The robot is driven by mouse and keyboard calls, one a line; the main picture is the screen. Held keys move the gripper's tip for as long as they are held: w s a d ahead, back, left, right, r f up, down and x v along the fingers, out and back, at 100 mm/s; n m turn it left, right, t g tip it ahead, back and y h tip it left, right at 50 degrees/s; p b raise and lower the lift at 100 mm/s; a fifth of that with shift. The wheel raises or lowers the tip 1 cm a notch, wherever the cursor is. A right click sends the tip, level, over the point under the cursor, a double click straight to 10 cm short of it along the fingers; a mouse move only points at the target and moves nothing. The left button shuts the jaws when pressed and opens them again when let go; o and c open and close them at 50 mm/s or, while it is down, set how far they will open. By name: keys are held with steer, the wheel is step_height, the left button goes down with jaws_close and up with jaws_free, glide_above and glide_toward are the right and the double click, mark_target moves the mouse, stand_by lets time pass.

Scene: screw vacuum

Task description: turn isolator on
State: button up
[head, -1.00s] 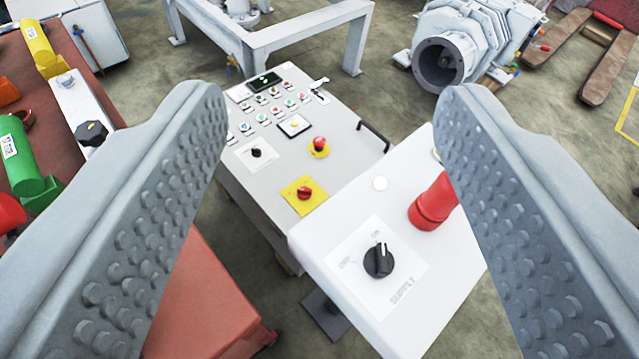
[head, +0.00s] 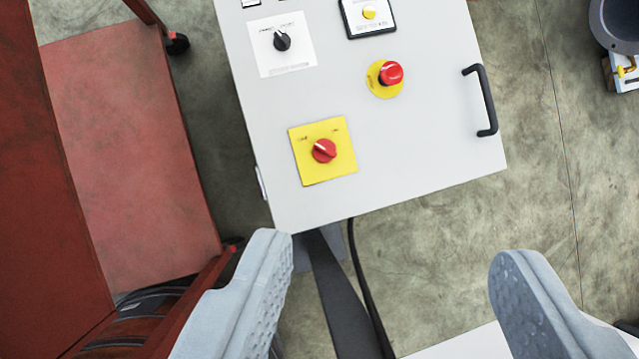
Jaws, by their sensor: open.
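The isolator looks to be the red rotary knob (head: 324,150) on a yellow square plate (head: 312,175), near the front edge of the grey control panel (head: 420,145). A white line on the knob runs diagonally; the small labels on the plate are too blurred to read. My gripper (head: 390,245) is open and empty, its two fingers wide apart at the bottom of the view. The left fingertip overlaps the panel's front-left corner in the picture. The knob lies farther up the view than both fingertips and is not between them.
A red mushroom button (head: 391,73) on a yellow disc, a black selector switch (head: 282,41) and a black handle (head: 482,100) are on the panel. A red cart (head: 125,150) stands at left. A white surface (head: 465,345) shows at the bottom.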

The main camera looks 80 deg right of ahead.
mark_target(326, 150)
steer(key=w+f+n+g, duration=0.1)
steer(key=w+f+g, duration=0.1)
steer(key=f, duration=1.1)
steer(key=w+f+n+g, duration=0.1)
steer(key=w+f+g, duration=0.1)
steer(key=f, duration=1)
steer(key=w+f+n+g, duration=0.1)
steer(key=w+f, duration=0.3)
steer(key=f, duration=0.9)
steer(key=shift+w+f+g, duration=0.1)
steer(key=shift+f+g, duration=0.2)
steer(key=shift+g, duration=0.2)
